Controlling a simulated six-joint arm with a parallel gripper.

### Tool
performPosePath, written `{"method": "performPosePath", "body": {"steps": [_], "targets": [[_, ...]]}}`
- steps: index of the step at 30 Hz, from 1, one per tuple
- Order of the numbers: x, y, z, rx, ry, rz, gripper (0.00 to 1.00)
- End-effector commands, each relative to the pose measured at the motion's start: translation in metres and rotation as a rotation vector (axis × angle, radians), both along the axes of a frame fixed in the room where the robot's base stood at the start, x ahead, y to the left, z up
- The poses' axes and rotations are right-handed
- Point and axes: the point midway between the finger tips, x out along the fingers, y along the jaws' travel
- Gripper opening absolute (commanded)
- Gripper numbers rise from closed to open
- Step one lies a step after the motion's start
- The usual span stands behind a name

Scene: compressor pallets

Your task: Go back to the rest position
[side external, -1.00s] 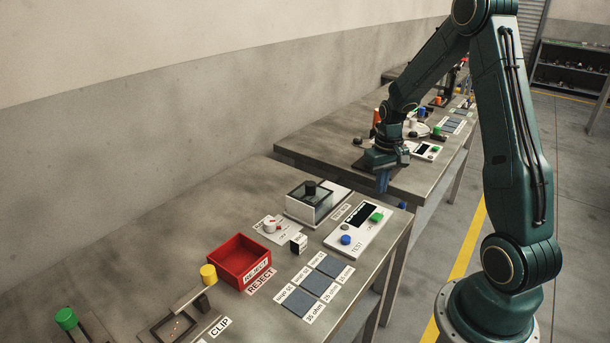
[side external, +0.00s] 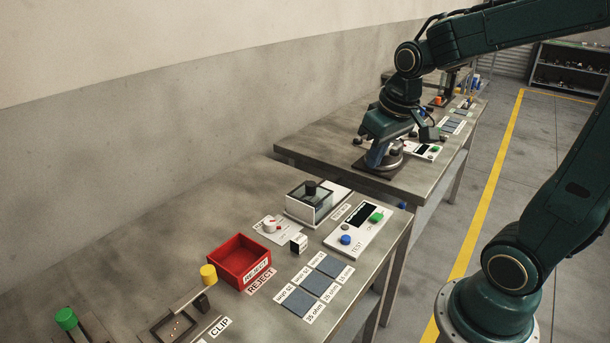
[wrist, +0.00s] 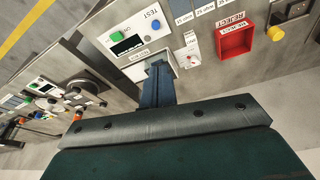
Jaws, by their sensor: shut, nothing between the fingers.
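My gripper (side external: 376,158) is shut and empty. In the side external view it hangs in the air, appearing in front of the near left corner of the far bench (side external: 310,145). In the wrist view its blue fingers (wrist: 157,85) are together with nothing between them. They overlap the view of the near bench's test box, hiding part of the area beside it.
The near bench holds a red reject bin (side external: 240,258), a white tester with blue and green buttons (side external: 352,232), a glass-sided box with a black knob (side external: 310,205), blue-grey pads (side external: 319,284) and a yellow-knobbed clip fixture (side external: 208,274). Open floor lies right of the benches.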

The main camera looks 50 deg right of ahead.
Motion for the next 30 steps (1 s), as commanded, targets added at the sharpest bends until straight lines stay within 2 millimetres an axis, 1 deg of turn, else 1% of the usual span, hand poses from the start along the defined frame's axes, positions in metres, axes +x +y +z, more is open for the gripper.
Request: {"method": "performPosePath", "body": {"steps": [1, 6, 15, 18, 22, 25, 30], "targets": [[-0.006, 0.009, 0.007, -0.005, -0.020, 0.019, 0.00], [-0.029, 0.033, 0.022, -0.012, -0.070, 0.073, 0.00], [-0.073, 0.067, 0.038, -0.013, -0.156, 0.167, 0.00], [-0.085, 0.074, 0.040, -0.012, -0.182, 0.194, 0.00], [-0.097, 0.080, 0.041, -0.009, -0.202, 0.217, 0.00], [-0.101, 0.082, 0.041, -0.007, -0.211, 0.225, 0.00], [-0.103, 0.083, 0.041, -0.007, -0.213, 0.229, 0.00]]}}
